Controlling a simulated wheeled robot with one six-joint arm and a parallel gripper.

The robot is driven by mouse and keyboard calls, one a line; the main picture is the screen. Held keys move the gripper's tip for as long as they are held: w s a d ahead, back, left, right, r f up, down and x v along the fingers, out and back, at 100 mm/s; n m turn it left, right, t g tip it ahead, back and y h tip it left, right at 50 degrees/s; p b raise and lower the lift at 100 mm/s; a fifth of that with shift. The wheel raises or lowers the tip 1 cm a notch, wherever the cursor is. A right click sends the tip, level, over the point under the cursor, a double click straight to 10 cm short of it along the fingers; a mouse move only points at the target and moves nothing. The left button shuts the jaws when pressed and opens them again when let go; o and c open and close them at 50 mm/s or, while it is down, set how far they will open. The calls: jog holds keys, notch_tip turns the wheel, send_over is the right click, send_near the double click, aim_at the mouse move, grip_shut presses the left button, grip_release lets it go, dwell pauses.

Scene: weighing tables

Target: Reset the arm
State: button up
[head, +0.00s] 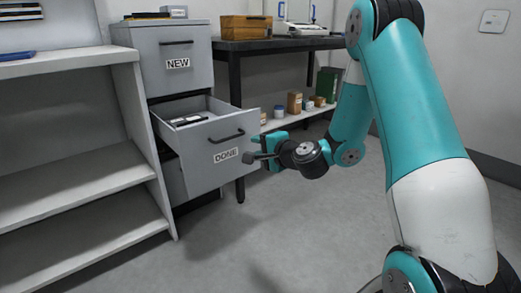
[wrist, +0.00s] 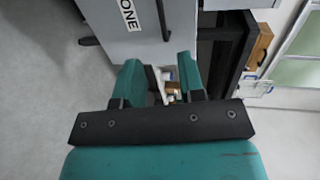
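My gripper (wrist: 158,80) shows in the wrist view with its two teal fingers apart and nothing between them. In the head view my gripper (head: 262,150) is in front of the cabinet, at the right end of the drawer labelled DONE (head: 200,158). That drawer is pulled out, and some dark flat items lie inside it. Whether my gripper touches the drawer front cannot be told. The DONE drawer front (wrist: 105,20) also shows at the top of the wrist view, with its handle (wrist: 162,20).
The closed NEW drawer (head: 178,62) is above the open one. A grey shelf unit (head: 75,185) stands at left. A dark table (head: 275,45) behind carries a wooden box (head: 246,28) and a balance; small boxes (head: 295,102) sit on its lower shelf. The floor (head: 290,230) in front is clear.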

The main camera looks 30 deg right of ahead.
jog(key=shift+s+d+r, duration=0.1)
jog(key=shift+s+d, duration=0.05)
jog(key=shift+s, duration=0.4)
jog(key=s+a+r+n+g+y+p, duration=0.1)
jog(key=s+a+r+n+g+y, duration=0.1)
jog(key=s+a+n, duration=0.3)
jog(key=s+a+r+n+g+y, duration=0.1)
jog(key=a+r+n+g+y, duration=0.15)
jog(key=a, duration=0.55)
jog(key=s+a+r+n+g+y+p, duration=0.1)
jog(key=s+a+r+n+g+y, duration=0.15)
jog(key=a+n, duration=0.3)
jog(key=s+a+r+n+g+h+p, duration=0.15)
jog(key=s+n+g, duration=0.3)
jog(key=s, duration=0.65)
jog(key=s+a+r+n+g+h, duration=0.2)
jog(key=s+n+g+h, duration=0.3)
jog(key=s, duration=0.6)
notch_tip(320, 180, up, 37)
jog(key=n+t+y+p, duration=0.1)
jog(key=p, duration=3.6)
jog(key=shift+s+r+y+p, duration=0.15)
jog(key=shift+y+p, duration=0.2)
